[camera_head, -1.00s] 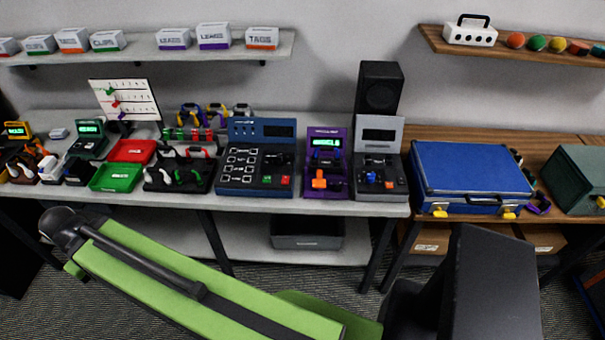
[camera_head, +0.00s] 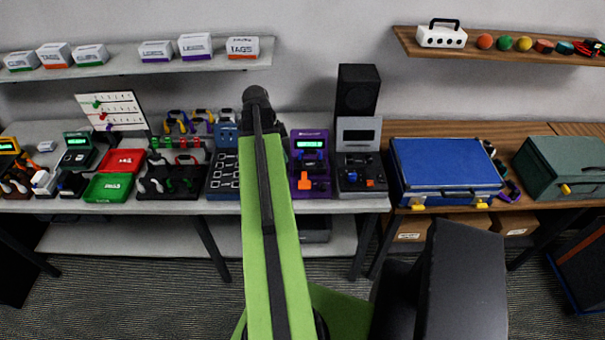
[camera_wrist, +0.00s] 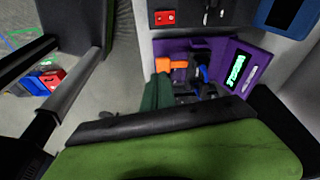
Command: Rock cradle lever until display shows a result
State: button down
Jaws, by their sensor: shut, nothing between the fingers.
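A purple device (camera_head: 323,188) stands on the grey table. Its lit display (camera_head: 310,144) shows green characters too small to read in the head view. An orange lever piece (camera_head: 304,182) sits low on its front and a blue part above it. In the wrist view the purple device (camera_wrist: 215,44) is seen sideways, with the orange piece (camera_wrist: 170,64), a blue part (camera_wrist: 204,72) and the lit display (camera_wrist: 238,68). My gripper (camera_wrist: 158,92) is shut and empty, its dark green end close below the orange piece; contact cannot be told. My arm hides it in the head view.
A grey device (camera_head: 358,172) with an unlit screen stands right of the purple one. A blue panel device (camera_head: 222,182) stands left, partly behind my arm. A blue case (camera_head: 445,164) and green box (camera_head: 565,165) lie further right. Red and green trays stand left.

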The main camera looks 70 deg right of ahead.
aim_at(306, 185)
jog(key=s, duration=0.1)
jog(key=s+d+m, duration=0.2)
jog(key=s, duration=0.1)
jog(key=shift+r, duration=0.35)
jog(key=shift+f, duration=0.1)
jog(key=b+x, duration=1.3)
jog(key=shift+w+a+f, duration=0.15)
jog(key=shift+w+a, duration=0.05)
jog(key=shift+w, duration=0.05)
jog(key=shift+f+b, duration=0.35)
jog(key=shift+f, duration=0.1)
jog(key=shift+r, duration=0.1)
